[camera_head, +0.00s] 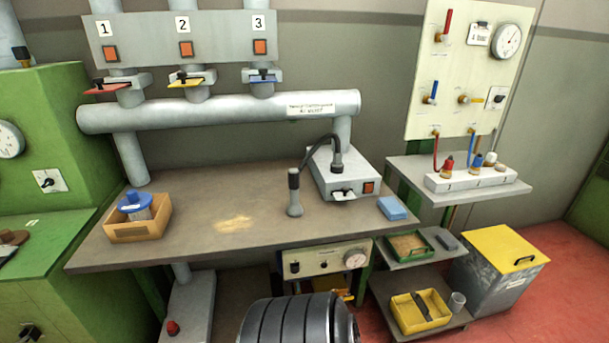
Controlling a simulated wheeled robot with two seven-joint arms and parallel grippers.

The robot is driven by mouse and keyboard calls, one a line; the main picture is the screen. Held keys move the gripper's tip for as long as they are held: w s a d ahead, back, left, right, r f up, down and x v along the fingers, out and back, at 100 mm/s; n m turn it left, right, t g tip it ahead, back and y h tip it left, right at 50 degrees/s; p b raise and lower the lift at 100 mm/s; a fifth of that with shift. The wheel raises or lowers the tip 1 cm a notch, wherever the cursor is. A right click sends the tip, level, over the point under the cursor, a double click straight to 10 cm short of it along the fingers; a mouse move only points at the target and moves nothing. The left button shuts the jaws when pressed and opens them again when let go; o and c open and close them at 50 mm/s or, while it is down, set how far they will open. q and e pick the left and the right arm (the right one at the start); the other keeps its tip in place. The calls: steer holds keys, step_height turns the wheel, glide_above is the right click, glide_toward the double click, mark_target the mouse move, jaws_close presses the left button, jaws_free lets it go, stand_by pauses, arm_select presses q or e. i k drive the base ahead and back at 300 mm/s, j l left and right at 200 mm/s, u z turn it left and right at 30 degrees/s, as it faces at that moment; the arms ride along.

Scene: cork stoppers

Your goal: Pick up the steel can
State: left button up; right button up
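No thing is clearly recognisable as the steel can. A small pale grey can-like cup (457,303) stands upright on the low shelf at the lower right, beside a yellow tray; it is too small to tell whether it is steel. A grey round container with a blue top (135,204) sits in an open tan box (138,231) at the left of the workbench; its lower part is hidden by the box. Neither of my grippers is in view.
The brown workbench (200,254) has clear room in its middle, with a sandy patch (233,224). A grey device (342,176) with a black hose and a blue block (392,208) stand at its right. A yellow-lidded bin (499,265) stands on the floor beside the yellow tray (411,323).

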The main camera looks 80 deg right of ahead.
mark_target(456, 303)
steer(key=z, duration=4.2)
steer(key=i+l+u, duration=0.35)
steer(key=i+l, duration=0.6)
steer(key=i, duration=0.3)
steer(key=i+l+u, duration=0.3)
steer(key=i+l, duration=0.85)
steer(key=l, duration=0.1)
